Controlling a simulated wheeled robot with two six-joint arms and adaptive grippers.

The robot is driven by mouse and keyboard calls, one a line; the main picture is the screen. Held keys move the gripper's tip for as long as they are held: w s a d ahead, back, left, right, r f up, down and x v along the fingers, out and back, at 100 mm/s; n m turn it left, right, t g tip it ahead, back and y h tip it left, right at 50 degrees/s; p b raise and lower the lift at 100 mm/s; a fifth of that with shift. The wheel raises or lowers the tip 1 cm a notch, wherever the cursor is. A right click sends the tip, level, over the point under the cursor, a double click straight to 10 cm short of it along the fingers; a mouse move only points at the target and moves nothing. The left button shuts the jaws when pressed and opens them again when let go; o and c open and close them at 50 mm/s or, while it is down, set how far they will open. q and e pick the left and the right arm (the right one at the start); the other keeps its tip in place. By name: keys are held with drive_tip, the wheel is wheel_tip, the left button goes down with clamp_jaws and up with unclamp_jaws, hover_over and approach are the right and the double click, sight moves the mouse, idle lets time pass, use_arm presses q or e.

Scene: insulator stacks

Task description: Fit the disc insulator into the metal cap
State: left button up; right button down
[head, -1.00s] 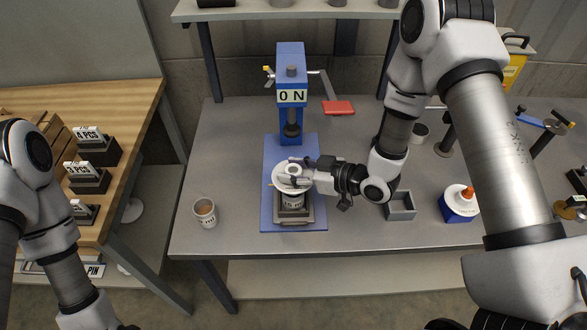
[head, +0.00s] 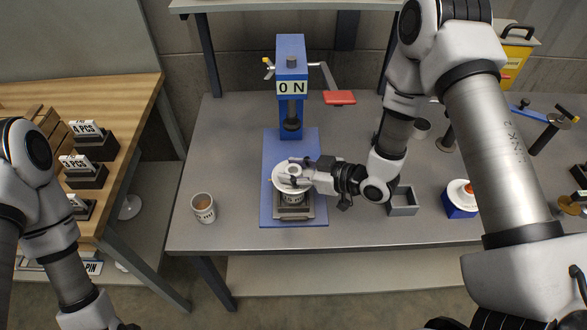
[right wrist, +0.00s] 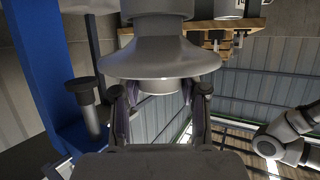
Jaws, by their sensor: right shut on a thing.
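The white disc insulator (head: 285,181) is held by my right gripper (head: 297,175) just above the metal fixture on the blue press base. My right gripper is shut on the raised middle of the disc. A labelled cylindrical piece, which seems to be the metal cap (head: 293,198), stands in the fixture under the disc. In the right wrist view the disc (right wrist: 160,62) spreads beyond the two fingers, with a grey cylinder (right wrist: 156,8) against its far side. The disc hides the join, so I cannot tell if they touch. My left gripper is out of view.
A grey open box (head: 403,201) and a blue container (head: 460,200) are to the right. The grey bench between is clear.

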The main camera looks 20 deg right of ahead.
drive_tip(key=shift+f, duration=0.25)
drive_tip(key=c, duration=0.5)
unclamp_jaws()
drive_tip(key=shift+c, duration=0.2)
drive_tip(key=shift+d, duration=0.1)
drive_tip(key=v, duration=1.2)
drive_tip(key=shift+s, duration=0.1)
